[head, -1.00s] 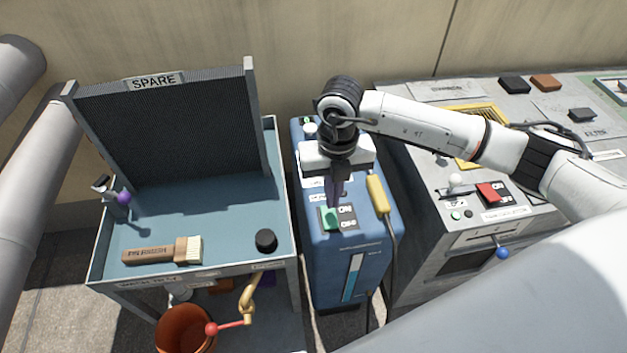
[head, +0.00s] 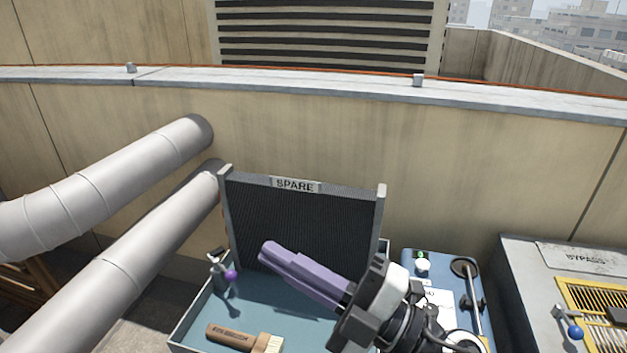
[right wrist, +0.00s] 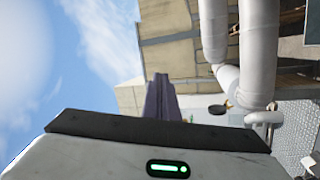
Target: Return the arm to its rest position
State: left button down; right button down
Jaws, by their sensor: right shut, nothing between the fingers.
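My right gripper (head: 268,252) shows in the head view with its purple fingers together and empty. It is raised in front of the SPARE panel (head: 330,225) and points up and to the left. Its white and black wrist is at the lower right of the fingers and partly covers the blue machine (head: 412,262). My left gripper is not in view.
A blue tray (head: 205,307) below holds a wooden brush (head: 230,337) and a purple-knobbed fitting (head: 230,274). Thick grey pipes (head: 130,180) run along the left. A grey BYPASS cabinet (head: 520,265) stands at right. A beige parapet wall (head: 480,150) closes the back.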

jog(key=w+d+f+m+t+h, duration=0.1)
jog(key=w+d+m+t+h, duration=0.2)
jog(key=d+m+t+h, duration=0.35)
jog(key=w+d+f+m+t+h, duration=0.1)
jog(key=w+d+m+t+h, duration=0.25)
jog(key=d+m+h, duration=0.4)
jog(key=s+d+f+m+g+h, duration=0.25)
jog(key=d+f+m+h, duration=0.25)
jog(key=d+f+m, duration=0.35)
jog(key=s+d+f+m+g, duration=0.2)
jog(key=s+d+f+g, duration=0.2)
jog(key=s+f+g, duration=1)
jog(key=s+f, duration=0.5)
jog(key=s, duration=0.4)
jog(key=w+a+f+t+y, duration=0.2)
jog(key=w+a+f+t, duration=0.2)
jog(key=f, duration=0.8)
jog(key=shift+a+t+y, duration=0.3)
jog(key=shift+a+t, duration=0.35)
jog(key=shift+a, duration=0.25)
